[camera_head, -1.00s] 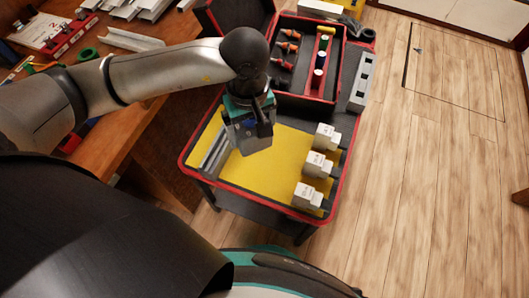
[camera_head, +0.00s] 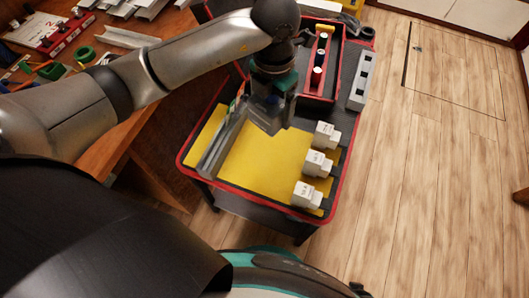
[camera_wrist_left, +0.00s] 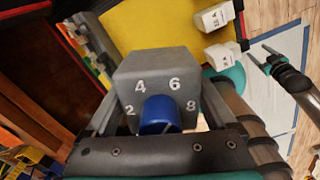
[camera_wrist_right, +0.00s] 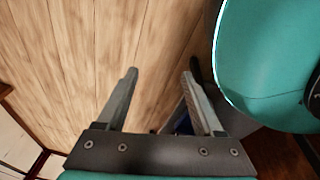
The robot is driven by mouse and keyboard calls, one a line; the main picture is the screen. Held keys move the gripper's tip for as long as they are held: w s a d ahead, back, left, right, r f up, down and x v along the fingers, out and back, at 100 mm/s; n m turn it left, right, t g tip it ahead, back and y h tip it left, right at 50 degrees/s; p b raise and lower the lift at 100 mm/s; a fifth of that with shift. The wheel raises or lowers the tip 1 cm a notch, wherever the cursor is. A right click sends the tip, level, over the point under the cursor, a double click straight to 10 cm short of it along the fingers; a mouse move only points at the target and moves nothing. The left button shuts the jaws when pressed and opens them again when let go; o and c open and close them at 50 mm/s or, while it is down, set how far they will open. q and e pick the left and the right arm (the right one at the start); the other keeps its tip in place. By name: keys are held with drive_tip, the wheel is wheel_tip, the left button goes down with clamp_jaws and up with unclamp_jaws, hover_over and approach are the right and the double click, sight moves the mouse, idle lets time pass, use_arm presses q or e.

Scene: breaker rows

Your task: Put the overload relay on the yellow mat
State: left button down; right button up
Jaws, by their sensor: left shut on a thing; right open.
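The overload relay (camera_wrist_left: 157,70) is a grey box with a blue dial and the numbers 2, 4, 6 and 8. My left gripper (camera_head: 270,112) is shut on it, with a finger on each side in the left wrist view. The head view shows them over the far part of the yellow mat (camera_head: 262,168); the relay's height above it is hard to tell. The mat also shows beyond the relay in the left wrist view (camera_wrist_left: 150,28). My right gripper (camera_wrist_right: 160,95) is open and empty above the wooden floor, outside the head view.
Three white breakers (camera_head: 318,163) stand along the mat's right side. A grey rail (camera_head: 218,148) runs along its left. Behind are a red-rimmed toolbox (camera_head: 333,70) and a grey slotted block (camera_head: 362,80). The mat's near middle is clear. A wooden bench (camera_head: 120,130) is at left.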

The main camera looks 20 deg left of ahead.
use_arm(q)
drive_tip(key=n, duration=0.3)
drive_tip(key=shift+w+d+r+n, duration=0.15)
drive_tip(key=shift+w+d+n, duration=0.1)
drive_tip(key=shift+w+n, duration=0.1)
drive_tip(key=shift+f+n, duration=0.25)
drive_tip(key=shift+f, duration=0.05)
drive_tip(key=b, duration=0.3)
hover_over(273, 156)
wheel_tip(273, 156, down, 8)
wheel_tip(273, 156, down, 6)
drive_tip(key=shift+s+f+b, duration=0.1)
drive_tip(key=shift+b, duration=1.1)
drive_tip(key=shift+f+b, duration=0.55)
drive_tip(key=shift+f, duration=0.7)
drive_tip(key=shift+f+b, duration=0.4)
drive_tip(key=shift+f, duration=0.9)
use_arm(e)
drive_tip(key=w+a+r, duration=0.6)
drive_tip(key=w+r, duration=0.3)
drive_tip(key=r, duration=0.2)
drive_tip(key=shift+w+a+t+y, duration=0.3)
drive_tip(key=shift+w+a, duration=0.05)
drive_tip(key=shift+w, duration=0.05)
